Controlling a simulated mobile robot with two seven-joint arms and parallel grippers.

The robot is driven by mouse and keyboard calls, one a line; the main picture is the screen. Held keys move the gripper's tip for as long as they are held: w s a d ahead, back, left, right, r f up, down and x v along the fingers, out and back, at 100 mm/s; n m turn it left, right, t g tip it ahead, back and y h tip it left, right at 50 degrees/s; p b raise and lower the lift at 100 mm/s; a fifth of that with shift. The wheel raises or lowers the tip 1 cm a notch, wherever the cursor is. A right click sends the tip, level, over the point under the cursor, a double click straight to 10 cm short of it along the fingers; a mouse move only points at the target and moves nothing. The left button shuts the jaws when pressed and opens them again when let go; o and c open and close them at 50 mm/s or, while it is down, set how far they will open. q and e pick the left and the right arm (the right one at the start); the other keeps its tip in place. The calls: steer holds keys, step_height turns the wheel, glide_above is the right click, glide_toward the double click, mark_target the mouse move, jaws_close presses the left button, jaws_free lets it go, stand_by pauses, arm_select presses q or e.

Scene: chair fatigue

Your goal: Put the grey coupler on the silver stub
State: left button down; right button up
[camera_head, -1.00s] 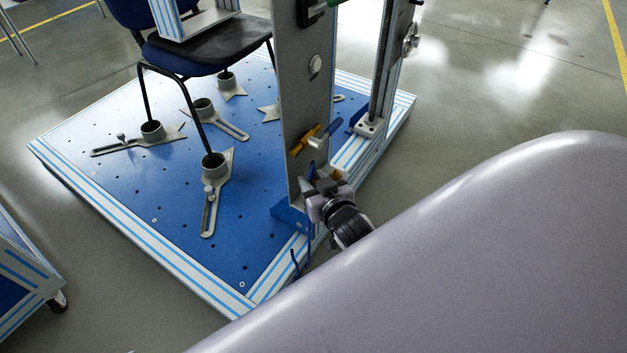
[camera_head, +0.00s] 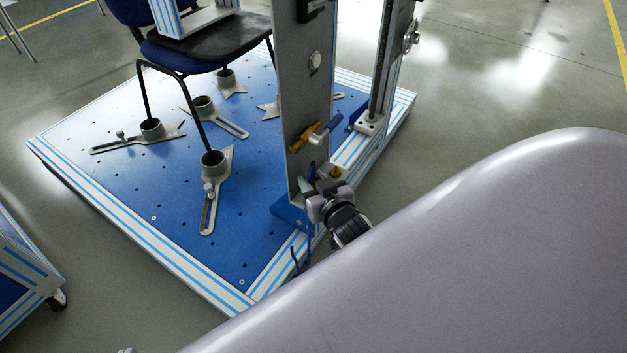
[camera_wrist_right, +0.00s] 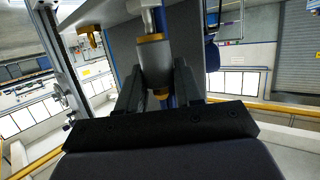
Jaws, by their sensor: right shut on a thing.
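The grey coupler (camera_wrist_right: 155,62) sits between the two fingers of my right gripper (camera_wrist_right: 158,88) in the right wrist view, and the gripper is shut on it. A brass-coloured ring (camera_wrist_right: 151,38) shows at the coupler's far end. The silver stub (camera_wrist_right: 149,18) stands just beyond that ring, roughly in line with it; I cannot tell whether they touch or how far they overlap. In the head view my right gripper (camera_head: 314,191) is low against the grey upright panel (camera_head: 305,85), below a brass valve (camera_head: 301,140) with a blue handle. My left gripper is not in view.
The panel stands on a blue perforated platform (camera_head: 130,220) with a white-and-blue frame. A chair (camera_head: 205,55) stands on it among metal clamps (camera_head: 212,190). A vertical rail (camera_head: 382,70) rises right of the panel. A blue hose (camera_head: 294,262) hangs near my gripper.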

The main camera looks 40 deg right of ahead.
steer(key=shift+f+b, duration=0.6)
steer(key=shift+f, duration=0.4)
steer(key=o, duration=1.2)
steer(key=shift+r, duration=0.1)
steer(key=shift+c, duration=0.2)
